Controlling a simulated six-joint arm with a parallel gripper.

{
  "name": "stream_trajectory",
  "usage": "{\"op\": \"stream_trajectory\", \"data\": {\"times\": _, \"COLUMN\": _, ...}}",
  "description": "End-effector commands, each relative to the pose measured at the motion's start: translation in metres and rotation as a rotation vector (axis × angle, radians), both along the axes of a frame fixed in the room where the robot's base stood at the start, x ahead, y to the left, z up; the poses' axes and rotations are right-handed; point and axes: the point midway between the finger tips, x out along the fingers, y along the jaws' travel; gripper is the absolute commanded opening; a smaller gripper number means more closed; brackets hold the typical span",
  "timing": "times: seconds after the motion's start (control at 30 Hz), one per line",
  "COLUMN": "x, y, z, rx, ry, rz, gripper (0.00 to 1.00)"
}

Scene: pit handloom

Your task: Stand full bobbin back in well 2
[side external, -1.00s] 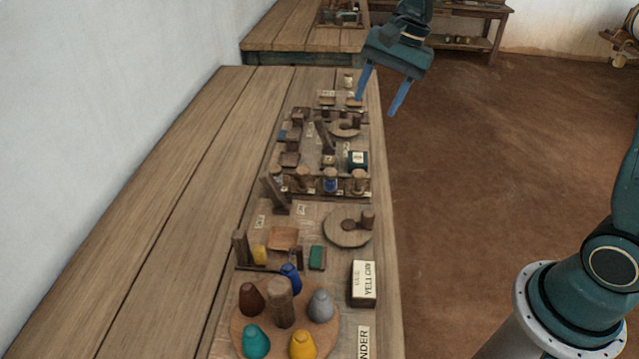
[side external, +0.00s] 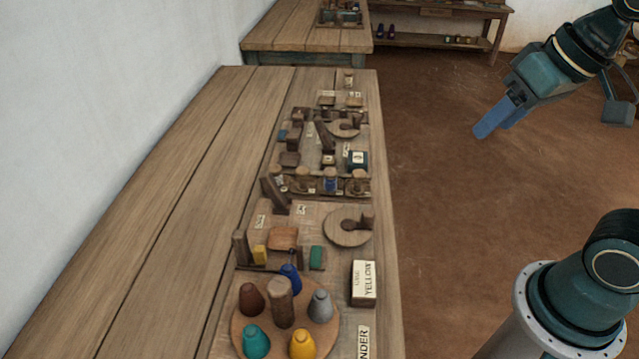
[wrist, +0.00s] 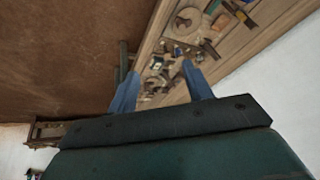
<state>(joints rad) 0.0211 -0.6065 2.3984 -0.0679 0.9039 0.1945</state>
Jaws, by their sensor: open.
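A wooden rack of wells (side external: 325,188) lies across the bench board. Several bobbins stand in it; one wound in blue (side external: 330,183) is near its middle. Pale tops of other bobbins show on either side of it. The view is too small to tell which well is number 2 or which bobbin is full. My gripper (side external: 495,125) is open and empty, in the air to the right of the bench, well away from the rack. In the wrist view its two blue fingers (wrist: 158,82) are spread apart with nothing held between them.
A round disc (side external: 347,228) and a box marked YELLOW (side external: 364,283) lie near the bench's right edge. A round stand (side external: 250,322) holds several coloured cones in front. The bench's left side (side external: 160,220) is bare. Open floor (side external: 500,220) lies right.

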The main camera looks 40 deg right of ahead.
Motion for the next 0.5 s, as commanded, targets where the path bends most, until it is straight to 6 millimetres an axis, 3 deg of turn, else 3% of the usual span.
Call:
{"op": "stream_trajectory", "data": {"times": 0.2, "x": -0.028, "y": -0.006, "z": -0.01, "rx": -0.081, "ry": -0.041, "rz": 0.102, "gripper": 0.5}}
{"op": "stream_trajectory", "data": {"times": 0.5, "x": -0.034, "y": -0.008, "z": -0.013, "rx": -0.103, "ry": -0.049, "rz": 0.13, "gripper": 0.5}}
